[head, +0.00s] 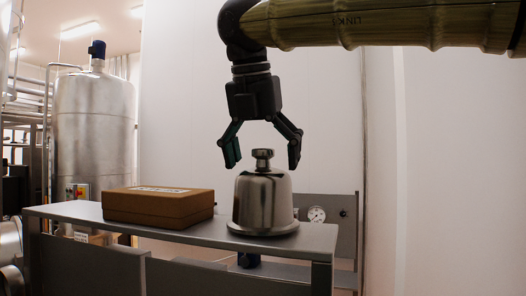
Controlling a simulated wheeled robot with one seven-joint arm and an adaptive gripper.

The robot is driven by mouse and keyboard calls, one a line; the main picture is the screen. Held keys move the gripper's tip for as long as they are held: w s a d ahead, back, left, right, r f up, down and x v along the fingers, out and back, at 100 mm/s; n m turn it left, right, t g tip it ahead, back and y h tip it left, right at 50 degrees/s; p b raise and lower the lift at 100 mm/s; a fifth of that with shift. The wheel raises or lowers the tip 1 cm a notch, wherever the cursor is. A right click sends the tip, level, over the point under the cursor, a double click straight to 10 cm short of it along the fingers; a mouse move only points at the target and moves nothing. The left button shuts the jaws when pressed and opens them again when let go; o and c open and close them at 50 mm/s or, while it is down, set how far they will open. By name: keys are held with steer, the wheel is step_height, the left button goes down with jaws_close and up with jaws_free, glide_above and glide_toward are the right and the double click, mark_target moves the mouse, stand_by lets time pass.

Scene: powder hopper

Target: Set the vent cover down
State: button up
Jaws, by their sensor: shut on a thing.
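The vent cover (262,203) is a shiny steel dome with a wide rim and a knob (263,160) on top. It stands upright on the grey bench top (195,233), near its right end. My gripper (263,158) points down from above, with its two fingers spread wide on either side of the knob. Wall shows between each finger and the knob, so I see no contact. The fingers hold nothing that I can see. The underside of the cover is hidden.
A brown box (158,206) with a pale label lies on the bench, left of the cover with a narrow gap between. A pressure gauge (317,214) is on a panel behind the bench's right end. A large steel tank (94,130) stands at the back left.

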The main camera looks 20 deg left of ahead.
steer(key=shift+s+f, duration=0.15)
steer(key=shift+f, duration=0.25)
steer(key=o, duration=1.4)
steer(key=shift+c, duration=0.2)
steer(key=b+v, duration=0.3)
steer(key=v, duration=0.9)
steer(key=shift+r, duration=0.2)
